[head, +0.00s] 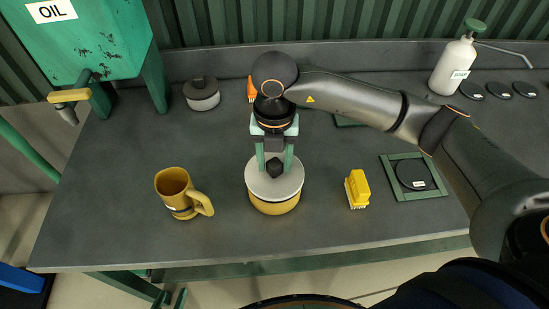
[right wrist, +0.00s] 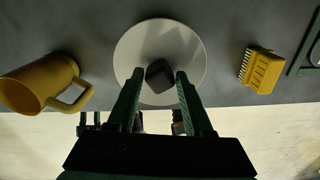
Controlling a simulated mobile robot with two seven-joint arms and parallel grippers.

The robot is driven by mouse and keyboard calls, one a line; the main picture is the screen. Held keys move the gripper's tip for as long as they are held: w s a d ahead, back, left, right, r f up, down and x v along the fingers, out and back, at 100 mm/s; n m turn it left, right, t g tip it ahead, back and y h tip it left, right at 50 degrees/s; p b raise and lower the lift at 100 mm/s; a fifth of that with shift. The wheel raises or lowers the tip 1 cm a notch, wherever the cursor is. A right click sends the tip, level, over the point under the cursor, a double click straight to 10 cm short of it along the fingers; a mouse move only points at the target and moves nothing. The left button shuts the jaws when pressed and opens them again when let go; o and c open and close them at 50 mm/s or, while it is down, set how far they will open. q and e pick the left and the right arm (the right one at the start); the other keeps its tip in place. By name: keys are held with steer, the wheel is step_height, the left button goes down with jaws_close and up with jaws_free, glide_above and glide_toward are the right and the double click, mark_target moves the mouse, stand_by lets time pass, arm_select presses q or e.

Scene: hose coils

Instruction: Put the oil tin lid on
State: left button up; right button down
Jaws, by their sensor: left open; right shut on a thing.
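The lid (head: 289,186) is a pale grey disc with a dark faceted knob (head: 275,168). It lies level over a round yellow tin (head: 274,206) at the middle front of the bench and covers its mouth. I cannot tell whether the lid is fully seated or slightly above the rim. My right gripper (head: 274,163) points down and is shut on the knob. In the right wrist view the knob (right wrist: 160,76) sits between the green fingers, and the lid (right wrist: 135,48) hides the tin. My left gripper is not in view.
A yellow jug (head: 174,190) stands left of the tin, and a yellow brush (head: 357,189) lies right. A green frame with a black disc (head: 414,175) is farther right. A grey pot (head: 201,94), a white oil can (head: 455,65) and a green tank (head: 85,45) are behind.

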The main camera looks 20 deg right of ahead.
steer(key=shift+f+b, duration=0.8)
steer(key=shift+f, duration=0.1)
stand_by(0.5)
steer(key=shift+c, duration=1.1)
jaws_free()
